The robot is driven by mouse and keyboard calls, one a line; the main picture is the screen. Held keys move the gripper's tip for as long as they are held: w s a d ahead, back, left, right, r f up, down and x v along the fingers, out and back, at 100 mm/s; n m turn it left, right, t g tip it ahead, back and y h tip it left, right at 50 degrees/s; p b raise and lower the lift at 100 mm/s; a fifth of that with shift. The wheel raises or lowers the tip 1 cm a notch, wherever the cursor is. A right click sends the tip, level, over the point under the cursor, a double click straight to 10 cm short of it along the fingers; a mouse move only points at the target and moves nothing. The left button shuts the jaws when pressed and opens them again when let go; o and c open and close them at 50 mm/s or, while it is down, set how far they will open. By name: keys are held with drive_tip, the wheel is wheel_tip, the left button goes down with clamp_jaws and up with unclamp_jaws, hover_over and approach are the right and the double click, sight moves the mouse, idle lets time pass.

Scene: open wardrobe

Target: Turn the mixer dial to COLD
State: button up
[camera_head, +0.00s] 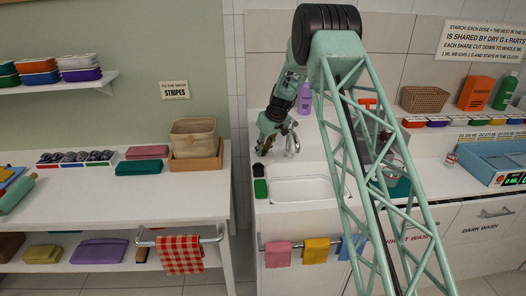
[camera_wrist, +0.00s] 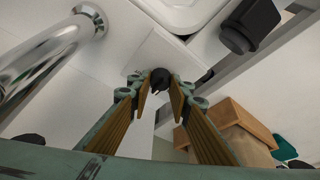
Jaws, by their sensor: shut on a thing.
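The mixer dial (camera_wrist: 160,78) is a small dark round knob on a pale plate, seen in the wrist view. My gripper (camera_wrist: 160,91) has its two brown-padded fingers on either side of it, shut on it. In the head view my gripper (camera_head: 266,142) points down beside the chrome tap (camera_head: 292,145), at the back left of the sink. The dial is hidden or too small there. I cannot read any COLD mark or the dial's setting.
The white sink basin (camera_head: 300,190) lies in front of the tap. A black item (camera_head: 258,169) and a green one (camera_head: 261,188) sit at its left edge. A purple bottle (camera_head: 304,99) stands behind. A wicker basket (camera_head: 193,132) is on the left counter.

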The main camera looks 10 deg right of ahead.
drive_tip(key=o, duration=0.6)
drive_tip(key=shift+c, duration=0.2)
drive_tip(key=shift+r, duration=0.15)
drive_tip(key=v, duration=1.1)
drive_tip(key=shift+s+d+r, duration=0.15)
drive_tip(key=shift+s+r, duration=0.1)
drive_tip(key=shift+s, duration=0.05)
